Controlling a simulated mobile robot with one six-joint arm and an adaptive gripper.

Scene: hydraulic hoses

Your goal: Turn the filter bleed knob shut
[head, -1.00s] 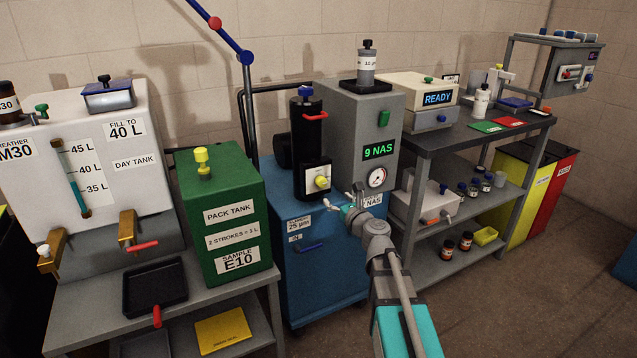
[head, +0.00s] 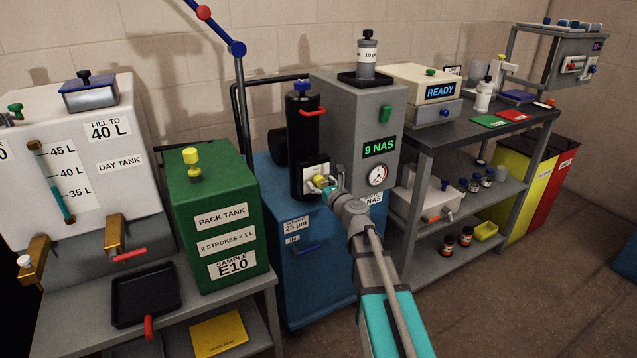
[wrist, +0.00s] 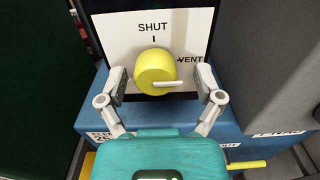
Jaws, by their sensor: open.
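The yellow bleed knob (wrist: 155,70) is on a white plate (wrist: 118,38) marked SHUT at the top and VENT at the right. Its pale pointer bar points right, a little below the VENT mark. In the head view the knob (head: 320,181) sits low on the front of the black filter housing (head: 303,130). My gripper (wrist: 163,80) is open, with one finger on each side of the knob. Gaps seem to show between the fingers and the knob; I cannot tell whether either finger touches it. In the head view my gripper (head: 325,184) is at the knob's front.
The grey unit (head: 345,130) reading 9 NAS stands close on the right of the filter. The blue cabinet (head: 290,270) is below. The green pack tank (head: 220,215) stands to the left. A red lever (head: 312,112) sticks out above the knob.

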